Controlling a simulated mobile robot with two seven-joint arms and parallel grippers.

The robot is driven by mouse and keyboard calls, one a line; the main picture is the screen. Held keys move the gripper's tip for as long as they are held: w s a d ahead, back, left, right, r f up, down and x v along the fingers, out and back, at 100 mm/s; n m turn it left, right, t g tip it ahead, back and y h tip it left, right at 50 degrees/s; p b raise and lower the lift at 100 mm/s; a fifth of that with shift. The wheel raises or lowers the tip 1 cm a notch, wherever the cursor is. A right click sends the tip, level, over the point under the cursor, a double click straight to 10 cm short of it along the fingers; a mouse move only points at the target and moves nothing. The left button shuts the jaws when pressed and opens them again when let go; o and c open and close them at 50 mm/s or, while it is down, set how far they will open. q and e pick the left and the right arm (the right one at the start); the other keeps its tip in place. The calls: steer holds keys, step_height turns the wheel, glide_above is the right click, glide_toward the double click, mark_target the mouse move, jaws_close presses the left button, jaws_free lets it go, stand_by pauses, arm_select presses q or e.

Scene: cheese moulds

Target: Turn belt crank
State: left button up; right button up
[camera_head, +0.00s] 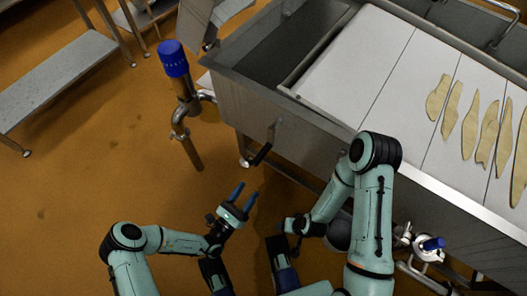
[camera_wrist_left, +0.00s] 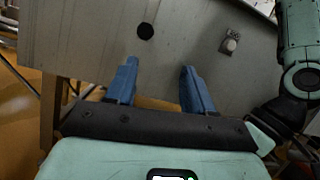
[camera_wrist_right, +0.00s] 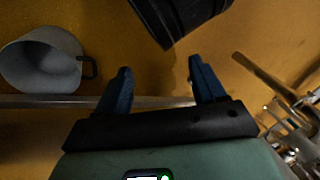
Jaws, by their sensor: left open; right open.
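The belt crank (camera_head: 261,154) sticks out of the near side of the steel trough, with a short metal arm and a black handle. My left gripper (camera_head: 247,190) is open and empty, a short way below the handle and apart from it. In the left wrist view, my left gripper's blue fingers (camera_wrist_left: 160,80) are spread and point at the steel wall. A black round shape (camera_wrist_left: 146,31) and a metal knob (camera_wrist_left: 229,42) show there; which part of the crank they are is unclear. My right gripper (camera_wrist_right: 160,66) is open and empty; its fingers are hard to make out in the head view.
The steel trough (camera_head: 290,140) has a white belt (camera_head: 355,65) with several pale yellow flat pieces (camera_head: 470,125). A blue-capped post (camera_head: 175,62) stands left of the crank. A grey bucket-like vessel (camera_wrist_right: 45,60) shows in the right wrist view. Open orange floor (camera_head: 80,180) lies left.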

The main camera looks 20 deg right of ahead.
arm_select(q)
steer(key=w+n+t+y, duration=0.1)
steer(key=w+t, duration=0.1)
steer(key=b, duration=0.1)
glide_toward(264, 148)
steer(key=x, duration=0.2)
steer(key=shift+w+d+r, duration=0.1)
steer(key=shift+d+r, duration=0.05)
steer(key=shift+d, duration=0.1)
steer(key=b+x, duration=0.1)
steer(key=x, duration=0.2)
steer(key=shift+w+d, duration=0.2)
steer(key=shift+d, duration=0.05)
steer(key=shift+w+d+r, duration=0.3)
steer(key=shift+d, duration=0.05)
arm_select(e)
steer(key=f, duration=0.1)
steer(key=d+f, duration=0.1)
steer(key=f, duration=0.1)
steer(key=shift+w+d+f, duration=0.15)
steer(key=shift+d+f, duration=0.15)
arm_select(q)
jaws_close()
